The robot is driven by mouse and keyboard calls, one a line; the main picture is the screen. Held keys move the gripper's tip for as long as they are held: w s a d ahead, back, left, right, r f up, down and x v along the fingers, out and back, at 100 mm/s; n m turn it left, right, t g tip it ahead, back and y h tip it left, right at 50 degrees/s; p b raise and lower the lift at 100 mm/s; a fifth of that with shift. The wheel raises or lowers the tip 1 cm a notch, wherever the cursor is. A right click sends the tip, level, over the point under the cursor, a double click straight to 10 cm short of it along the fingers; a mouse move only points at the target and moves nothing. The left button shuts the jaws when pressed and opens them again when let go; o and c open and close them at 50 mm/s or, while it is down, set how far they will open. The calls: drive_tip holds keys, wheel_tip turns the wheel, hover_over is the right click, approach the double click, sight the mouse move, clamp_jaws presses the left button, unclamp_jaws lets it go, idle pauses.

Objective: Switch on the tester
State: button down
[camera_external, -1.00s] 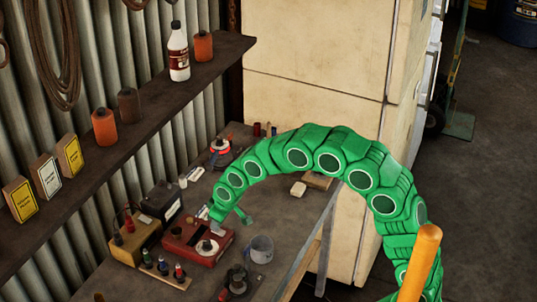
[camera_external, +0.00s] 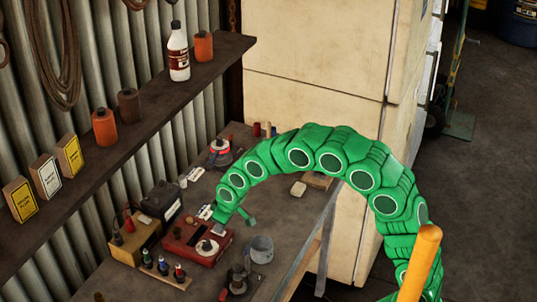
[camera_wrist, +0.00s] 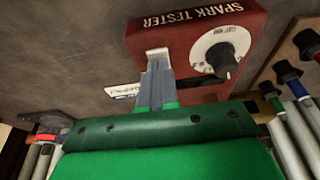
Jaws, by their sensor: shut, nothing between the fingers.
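The tester is a red box labelled SPARK TESTER (camera_wrist: 190,28), with a round white dial (camera_wrist: 218,46) and a dark knob on it. In the external view the tester (camera_external: 182,251) sits on the workbench, its dial (camera_external: 207,247) toward the front right. My gripper (camera_external: 218,223) is at the end of the green arm, over the back right part of the tester. In the wrist view my gripper (camera_wrist: 157,54) is shut and empty, its tips overlapping the box's near edge, left of the dial. Whether it touches the box I cannot tell.
A small rack (camera_external: 166,273) with coloured pieces lies in front. Bare bench (camera_external: 282,217) shows on the right.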

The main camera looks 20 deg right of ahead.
drive_tip(key=shift+r, duration=0.25)
drive_tip(key=v, duration=1.3)
drive_tip(key=shift+r, duration=0.2)
drive_tip(key=shift+w+a+r, duration=0.2)
drive_tip(key=shift+w+a, duration=0.25)
drive_tip(key=shift+a, duration=0.05)
drive_tip(key=shift+f, duration=0.15)
